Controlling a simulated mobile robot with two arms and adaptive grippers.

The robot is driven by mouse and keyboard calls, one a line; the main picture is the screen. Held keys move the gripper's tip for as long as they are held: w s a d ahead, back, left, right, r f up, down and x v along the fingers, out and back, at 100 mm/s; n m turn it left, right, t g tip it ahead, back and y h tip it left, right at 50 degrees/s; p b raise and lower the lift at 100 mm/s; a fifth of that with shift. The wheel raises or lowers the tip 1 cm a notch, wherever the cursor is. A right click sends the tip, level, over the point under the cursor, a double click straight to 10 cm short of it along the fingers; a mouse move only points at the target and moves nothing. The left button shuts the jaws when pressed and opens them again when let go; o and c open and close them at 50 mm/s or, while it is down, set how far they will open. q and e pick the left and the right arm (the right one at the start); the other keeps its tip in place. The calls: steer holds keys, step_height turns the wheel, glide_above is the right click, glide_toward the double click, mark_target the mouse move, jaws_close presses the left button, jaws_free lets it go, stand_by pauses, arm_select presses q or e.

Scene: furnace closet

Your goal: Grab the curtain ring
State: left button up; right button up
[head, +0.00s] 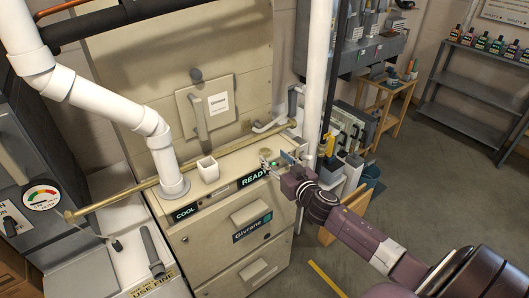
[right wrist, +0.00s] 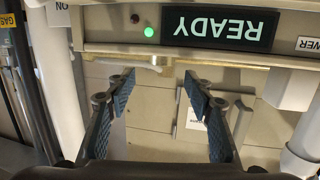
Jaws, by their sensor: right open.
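A small tan, round piece, which looks like the curtain ring (head: 265,151), lies on the furnace top (head: 232,160) behind the READY sign. In the right wrist view, which is upside down, a thin tan piece (right wrist: 150,66) shows edge-on at the ledge, seemingly the same ring. My right gripper (head: 284,160) is at the front right edge of the furnace top, close to the ring. In the right wrist view the blue-padded fingers (right wrist: 158,82) are spread apart with nothing between them, and the tan piece shows beyond the tips. My left gripper is out of view.
A brass-coloured rod (head: 118,196) lies slanting across the furnace top. A white pipe (head: 150,125) rises at left, and another vertical white pipe (head: 317,75) stands close behind my right gripper. The floor at right is mostly open.

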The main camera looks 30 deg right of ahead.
mark_target(267, 154)
steer(key=shift+w+f, duration=0.1)
steer(key=shift+w, duration=0.35)
steer(key=shift+f+p+x, duration=0.15)
steer(key=shift+p+x, duration=0.05)
steer(key=shift+x, duration=0.8)
steer(key=shift+f+p+x, duration=0.15)
steer(key=shift+p+x, duration=0.05)
steer(key=shift+x, duration=0.85)
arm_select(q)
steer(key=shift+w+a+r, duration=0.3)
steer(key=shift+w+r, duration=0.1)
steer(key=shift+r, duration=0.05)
arm_select(e)
steer(key=shift+s+a, duration=0.1)
steer(key=shift+a, duration=0.05)
steer(key=shift+c, duration=0.4)
steer(key=c, duration=0.8)
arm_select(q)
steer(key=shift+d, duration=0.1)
arm_select(e)
steer(key=shift+r, duration=0.15)
